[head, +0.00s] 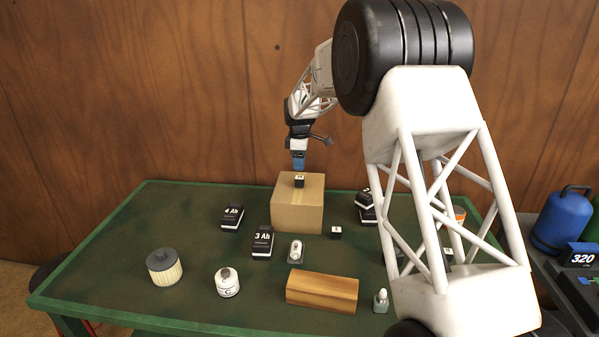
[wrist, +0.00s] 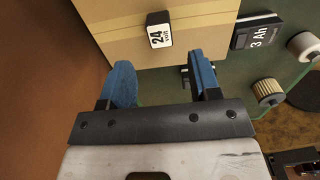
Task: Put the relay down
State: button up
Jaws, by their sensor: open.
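The relay, a small black cube with a white label reading 24 (head: 299,181), sits on top of the cardboard box (head: 297,212). It also shows in the wrist view (wrist: 159,30), resting on the box top, clear of both fingers. My gripper (head: 298,164) is just above the relay with its blue fingers pointing down. In the wrist view my gripper (wrist: 163,78) is open, with nothing between the fingers.
On the green table (head: 120,235) are a 4 Ah battery (head: 232,216), a 3 Ah battery (head: 263,241), a filter (head: 164,267), a white canister (head: 227,282), a wooden block (head: 322,291) and another small black cube (head: 336,232). My arm hides part of the right side.

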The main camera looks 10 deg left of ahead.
aim_at(300, 178)
jog(key=shift+r, duration=2.15)
jog(key=s+d+r+m, duration=0.35)
jog(key=s+d, duration=0.25)
jog(key=s, duration=0.4)
jog(key=s+d+r+m+t, duration=0.1)
jog(key=s+d+r+m, duration=0.1)
jog(key=s+d+r, duration=0.55)
jog(key=s+d+r+m, duration=0.25)
jog(key=s+d, duration=0.25)
jog(key=s, duration=0.6)
jog(key=s+d+f+m, duration=0.2)
jog(key=s+d+m, duration=0.1)
jog(key=s, duration=0.8)
jog(key=s+d+f+m+t, duration=0.1)
jog(key=s+d+f+m, duration=0.2)
jog(key=s, duration=0.9)
jog(key=s+d+f+m, duration=0.3)
jog(key=s+d+m, duration=0.1)
jog(key=s, duration=0.7)
jog(key=shift+s+t, duration=0.25)
jog(key=shift+t, duration=0.05)
